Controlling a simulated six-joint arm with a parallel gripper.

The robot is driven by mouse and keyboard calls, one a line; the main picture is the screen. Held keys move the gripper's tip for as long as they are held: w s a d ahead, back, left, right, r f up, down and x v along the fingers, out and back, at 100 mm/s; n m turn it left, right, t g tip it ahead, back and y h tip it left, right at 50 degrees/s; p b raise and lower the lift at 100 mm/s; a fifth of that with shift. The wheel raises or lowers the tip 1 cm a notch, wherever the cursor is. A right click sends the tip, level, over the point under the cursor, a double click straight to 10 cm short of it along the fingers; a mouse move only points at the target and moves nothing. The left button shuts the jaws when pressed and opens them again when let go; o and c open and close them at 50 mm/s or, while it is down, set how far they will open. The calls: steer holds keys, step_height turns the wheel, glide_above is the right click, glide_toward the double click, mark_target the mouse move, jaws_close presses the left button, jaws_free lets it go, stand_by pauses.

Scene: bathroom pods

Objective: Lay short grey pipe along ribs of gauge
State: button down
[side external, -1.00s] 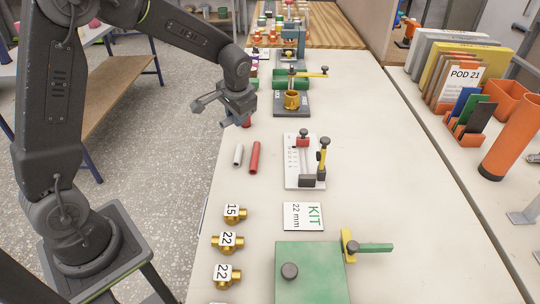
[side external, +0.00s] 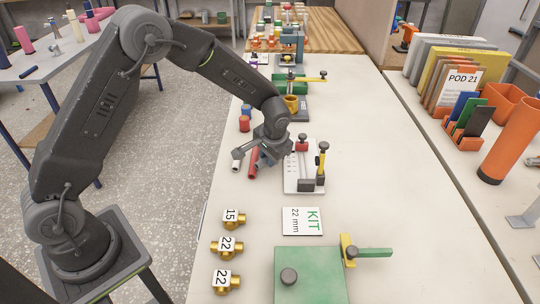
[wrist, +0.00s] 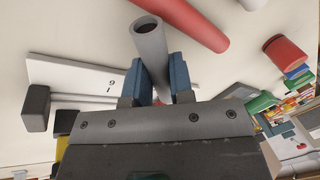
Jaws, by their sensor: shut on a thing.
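My gripper (side external: 262,155) is low over the bench, just left of the gauge. In the wrist view its blue fingers (wrist: 158,84) are shut on the short grey pipe (wrist: 151,45), whose open end faces the camera. In the side view the gripper mostly hides the pipe, and I cannot tell its height above the bench. The gauge (side external: 291,185) is a white plate with dark end blocks, a red-topped post and a yellow-and-black post. It shows at left in the wrist view (wrist: 62,72), apart from the pipe; its ribs are partly seen.
A red pipe (wrist: 190,20) lies beside the grey pipe. Red and blue cylinders (side external: 244,124) stand behind the gripper. Brass fittings (side external: 228,245), a KIT 22 mm card (side external: 302,221) and a green plate (side external: 305,276) are in front.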

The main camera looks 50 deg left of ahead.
steer(key=shift+f, duration=0.3)
steer(key=c, duration=1)
jaws_free()
steer(key=v, duration=1.3)
steer(key=s+a+r+t+h, duration=0.1)
steer(key=s+r, duration=0.6)
steer(key=s+r+t+h, duration=0.2)
steer(key=s+r+t, duration=0.1)
steer(key=s, duration=1.6)
steer(key=shift+r, duration=0.4)
